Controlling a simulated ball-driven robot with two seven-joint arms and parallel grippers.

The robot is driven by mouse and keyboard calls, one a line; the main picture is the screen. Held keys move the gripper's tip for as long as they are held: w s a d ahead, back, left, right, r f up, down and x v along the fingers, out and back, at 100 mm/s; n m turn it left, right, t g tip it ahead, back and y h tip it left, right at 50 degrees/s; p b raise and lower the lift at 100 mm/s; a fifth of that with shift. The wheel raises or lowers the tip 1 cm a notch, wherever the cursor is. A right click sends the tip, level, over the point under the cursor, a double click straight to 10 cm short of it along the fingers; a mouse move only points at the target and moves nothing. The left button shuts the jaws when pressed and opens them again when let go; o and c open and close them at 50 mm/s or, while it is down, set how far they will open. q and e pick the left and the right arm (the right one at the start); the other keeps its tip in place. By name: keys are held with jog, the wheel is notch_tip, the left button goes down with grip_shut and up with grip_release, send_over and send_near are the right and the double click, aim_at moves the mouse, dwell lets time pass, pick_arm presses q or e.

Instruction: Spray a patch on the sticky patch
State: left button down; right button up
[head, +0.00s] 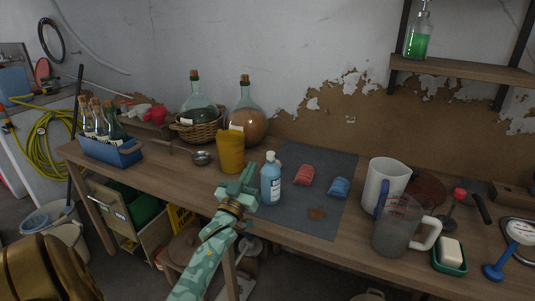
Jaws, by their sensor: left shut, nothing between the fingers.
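The sticky patch (316,213) is a small brown stain on the front part of the grey mat (282,221) on the workbench. A blue bottle (271,186) with a white cap stands upright at the mat's left side. A bottle of green liquid (417,45) with a pump or spray top stands on the wall shelf at upper right. My left gripper (250,172) is shut and empty, just left of the blue bottle; I cannot tell whether they touch. My right gripper is not in view.
A red cloth (305,174) and a blue cloth (339,187) lie on the mat. A yellow cup (231,152) stands behind my left gripper. A white pitcher (387,182), a clear measuring jug (397,228) and a green soap dish (450,256) crowd the right. Two demijohns (247,125) stand at the back.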

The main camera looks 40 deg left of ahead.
aim_at(271, 157)
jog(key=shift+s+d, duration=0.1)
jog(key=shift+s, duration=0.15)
